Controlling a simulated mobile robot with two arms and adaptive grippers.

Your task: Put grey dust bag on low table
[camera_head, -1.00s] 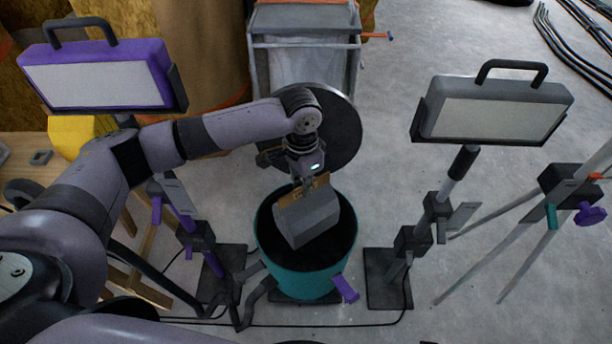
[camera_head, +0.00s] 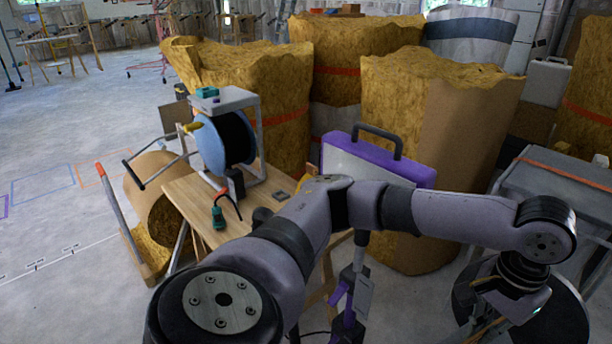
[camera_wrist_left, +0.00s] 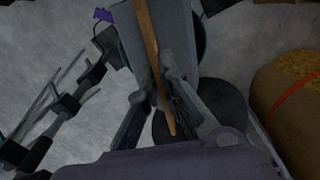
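The grey dust bag (camera_wrist_left: 142,42) with its brown strip shows in the left wrist view. My left gripper (camera_wrist_left: 160,88) has its fingers close on either side of the strip and appears shut on it. The teal rim of a bin (camera_wrist_left: 202,38) shows beside the bag; how far the bag is above or inside it is unclear. The low table (camera_head: 187,207), with a light wooden top, stands left of centre. My right gripper is not in view.
A blue cable reel in a grey frame (camera_head: 224,142) takes up much of the tabletop. A small grey block (camera_head: 281,194) and a green-handled tool (camera_head: 218,215) are near its front. Insulation rolls (camera_head: 400,90) stand behind.

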